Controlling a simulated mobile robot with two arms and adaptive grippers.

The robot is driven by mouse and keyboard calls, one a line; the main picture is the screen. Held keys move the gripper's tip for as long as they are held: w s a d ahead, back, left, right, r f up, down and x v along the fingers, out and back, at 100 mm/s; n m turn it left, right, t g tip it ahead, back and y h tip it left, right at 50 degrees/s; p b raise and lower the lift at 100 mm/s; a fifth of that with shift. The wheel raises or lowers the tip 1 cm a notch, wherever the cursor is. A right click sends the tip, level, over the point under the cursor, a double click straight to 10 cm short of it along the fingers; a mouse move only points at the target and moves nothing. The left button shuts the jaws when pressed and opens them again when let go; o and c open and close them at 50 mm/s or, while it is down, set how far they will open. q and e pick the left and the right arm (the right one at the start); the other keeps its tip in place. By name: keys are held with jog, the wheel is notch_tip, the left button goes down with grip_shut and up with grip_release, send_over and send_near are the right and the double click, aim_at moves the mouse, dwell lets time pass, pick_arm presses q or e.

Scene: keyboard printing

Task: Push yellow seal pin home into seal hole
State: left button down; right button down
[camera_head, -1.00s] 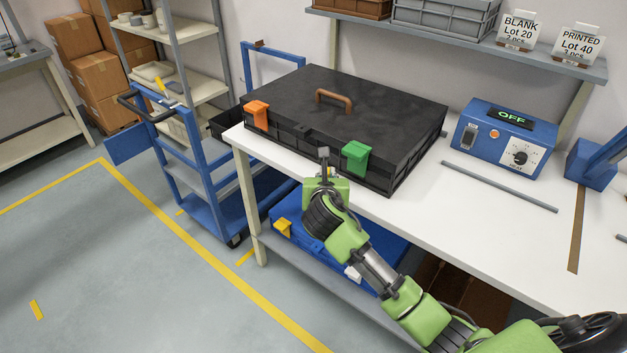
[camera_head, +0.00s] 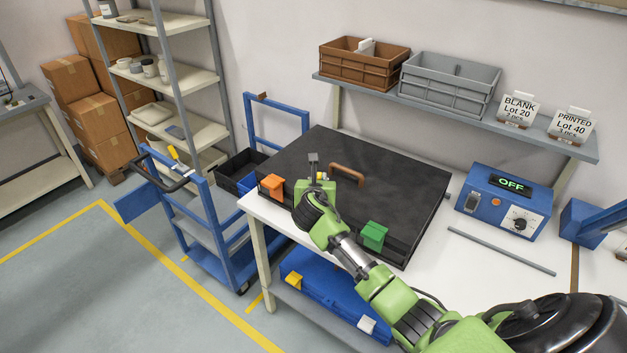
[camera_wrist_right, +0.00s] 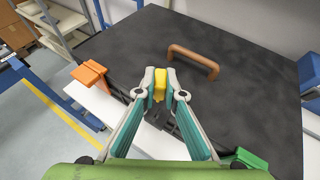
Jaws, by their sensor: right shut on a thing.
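The black case (camera_head: 400,185) lies closed on the white table, with a brown handle on its lid. An orange latch (camera_head: 272,186) sits at its left front and a green latch (camera_head: 374,235) at its right front. My right gripper (camera_head: 313,165) is over the front part of the case, between the latches. In the right wrist view my right gripper (camera_wrist_right: 159,78) is shut on the yellow seal pin (camera_wrist_right: 160,85), which is between the fingertips. A dark hasp (camera_wrist_right: 157,115) shows below the pin at the case front. I cannot make out the seal hole. My left gripper is not in view.
A blue control box (camera_head: 503,201) reading OFF and a grey rod (camera_head: 500,250) are on the table to the right. A shelf above holds brown and grey crates. A blue trolley (camera_head: 200,230) stands at left. A blue case (camera_head: 325,290) is on the lower shelf.

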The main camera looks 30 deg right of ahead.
jog(key=shift+s+d, duration=0.1)
jog(key=shift+s, duration=0.05)
jog(key=shift+f+b, duration=1.6)
jog(key=shift+f, duration=1.3)
jog(key=shift+r+p, duration=0.1)
jog(key=shift+p, duration=0.35)
jog(key=shift+p, duration=0.45)
jog(key=shift+f+b, duration=0.65)
jog(key=shift+f, duration=1.1)
